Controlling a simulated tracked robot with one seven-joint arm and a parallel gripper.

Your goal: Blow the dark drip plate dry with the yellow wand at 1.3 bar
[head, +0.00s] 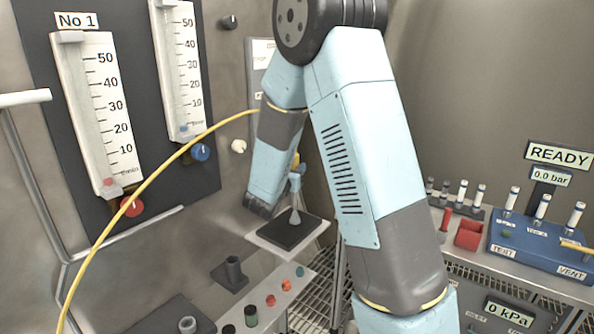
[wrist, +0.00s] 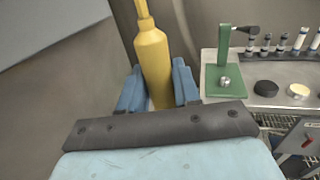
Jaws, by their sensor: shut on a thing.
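My gripper (wrist: 158,88) is shut on the yellow wand (wrist: 152,60), which stands between its two blue fingers in the wrist view. In the head view a little of the yellow wand (head: 296,160) shows beside my arm, with my gripper (head: 295,180) just below. The dark drip plate (head: 282,238) lies flat on a pale stand below my gripper. A pale grey-blue cone shape (head: 296,212) reaches from the gripper down to the plate; I cannot tell whether it is a nozzle or a jet. Wetness on the plate cannot be made out.
A yellow hose (head: 160,172) arcs across the left. Two flow gauges (head: 100,110) hang on a dark panel there. A blue valve block (head: 535,240) and a red box (head: 468,236) stand on the right bench. A green stand (wrist: 224,75) is right of the wand.

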